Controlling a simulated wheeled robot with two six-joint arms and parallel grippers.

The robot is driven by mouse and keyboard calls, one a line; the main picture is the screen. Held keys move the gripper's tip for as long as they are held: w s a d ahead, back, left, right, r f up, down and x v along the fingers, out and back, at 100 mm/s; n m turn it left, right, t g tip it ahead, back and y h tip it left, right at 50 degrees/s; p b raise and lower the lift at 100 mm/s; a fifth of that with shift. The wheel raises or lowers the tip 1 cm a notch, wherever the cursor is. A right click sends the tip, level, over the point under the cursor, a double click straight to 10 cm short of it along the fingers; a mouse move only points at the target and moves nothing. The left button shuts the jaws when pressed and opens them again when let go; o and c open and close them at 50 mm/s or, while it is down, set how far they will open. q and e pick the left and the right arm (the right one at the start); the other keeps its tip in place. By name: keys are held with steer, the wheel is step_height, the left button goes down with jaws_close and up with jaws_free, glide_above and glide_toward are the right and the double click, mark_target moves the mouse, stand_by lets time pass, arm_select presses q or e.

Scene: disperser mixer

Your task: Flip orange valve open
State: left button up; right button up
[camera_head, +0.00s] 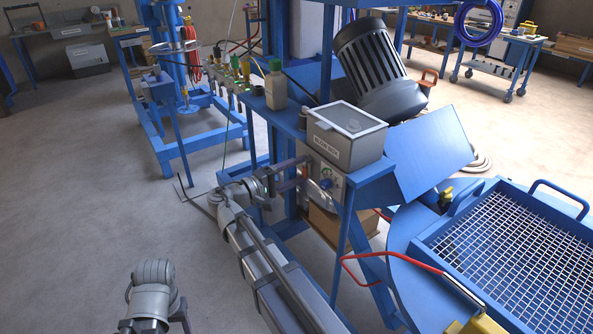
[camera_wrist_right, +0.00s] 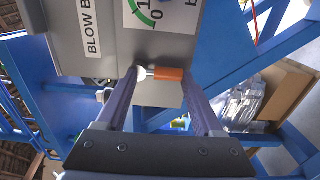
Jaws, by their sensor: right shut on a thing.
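The orange valve handle (camera_wrist_right: 170,74) shows in the right wrist view, with a pale round end at its left, below the gauge on the grey blow box panel (camera_wrist_right: 108,20). My right gripper (camera_wrist_right: 160,76) has one finger on each side of the handle and is shut on it. In the head view my right gripper (camera_head: 303,172) reaches the front panel (camera_head: 327,172) of the blow box stand from the left; the orange handle cannot be made out there. My left arm shows at the lower left, but its gripper is not visible.
A grey lidded box (camera_head: 345,136) sits above the panel, with a white bottle (camera_head: 276,85) to its left. A blue mesh tray (camera_head: 515,255) and a red bent rod (camera_head: 385,255) are at right.

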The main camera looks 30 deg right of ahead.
steer(key=o, duration=1.4)
steer(key=shift+a, duration=0.15)
steer(key=a, duration=0.7)
steer(key=shift+s+a, duration=0.3)
steer(key=shift+s, duration=0.05)
